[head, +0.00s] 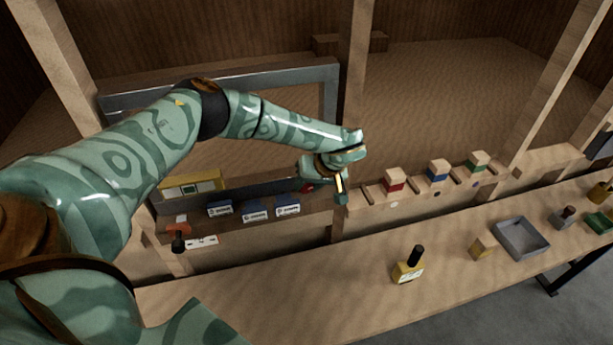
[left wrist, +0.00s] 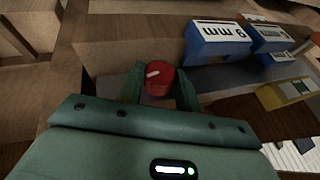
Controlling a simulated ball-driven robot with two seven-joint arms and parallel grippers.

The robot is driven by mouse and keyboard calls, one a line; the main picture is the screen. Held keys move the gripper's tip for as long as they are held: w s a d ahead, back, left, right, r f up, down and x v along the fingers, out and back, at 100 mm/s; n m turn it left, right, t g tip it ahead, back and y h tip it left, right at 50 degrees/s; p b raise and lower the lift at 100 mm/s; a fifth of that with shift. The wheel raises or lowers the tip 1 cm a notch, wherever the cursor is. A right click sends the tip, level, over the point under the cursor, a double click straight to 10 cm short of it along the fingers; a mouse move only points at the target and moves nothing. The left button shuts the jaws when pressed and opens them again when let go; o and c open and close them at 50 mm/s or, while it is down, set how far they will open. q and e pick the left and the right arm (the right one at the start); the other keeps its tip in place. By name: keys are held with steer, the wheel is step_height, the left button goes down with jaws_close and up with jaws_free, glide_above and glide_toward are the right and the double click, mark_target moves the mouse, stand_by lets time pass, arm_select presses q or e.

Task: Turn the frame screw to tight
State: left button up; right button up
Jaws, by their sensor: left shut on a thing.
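The frame screw has a round red head with a white mark, seen in the left wrist view (left wrist: 158,80). In the head view a small part of the red screw head (head: 307,188) shows at the lower right of the grey metal frame (head: 331,95). My left gripper (head: 325,191) reaches down to it, and in the left wrist view its fingers (left wrist: 160,88) stand on either side of the red head, shut on it. The white mark slants up to the right. The screw's shaft is hidden. My right gripper is out of view.
Blue labelled boxes (head: 255,211) and a yellow box (head: 193,184) sit left of the screw. The bench in front holds a yellow bottle-like item (head: 408,270) and a grey tray (head: 521,238).

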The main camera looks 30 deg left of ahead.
arm_select(q)
steer(key=o, duration=1)
steer(key=v, duration=1.6)
steer(key=shift+d+r, duration=0.1)
steer(key=shift+d, duration=0.1)
